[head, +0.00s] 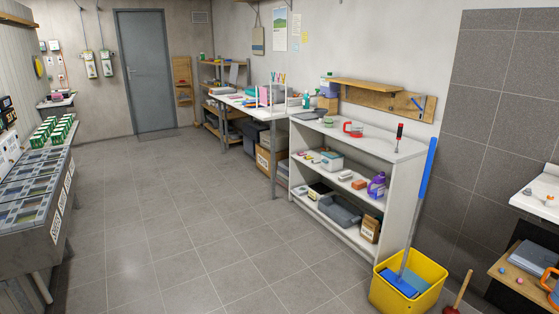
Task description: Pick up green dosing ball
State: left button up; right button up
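I cannot make out a green dosing ball for certain. A small round green-and-white item (329,121) stands on the top of the white shelf unit (402,150), left of a red-and-white item (353,129). It is too small to tell what it is. Small round pinkish items (519,281) lie on the low wooden surface at the right edge. Neither of my grippers is in view.
A yellow bucket (425,292) with a blue-handled mop stands before the shelf unit's right end. A plunger (459,294) is beside it. A long metal bench with green boxes (52,132) runs along the left. The tiled floor (180,220) between is clear.

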aim_at(328, 123)
jog(key=i, duration=2.55)
jog(key=i+z, duration=0.1)
jog(key=i, duration=0.6)
jog(key=i+j+z, duration=0.1)
jog(key=i, duration=0.65)
jog(key=i+j+z, duration=0.1)
jog(key=i+j, duration=0.15)
jog(key=i, duration=0.45)
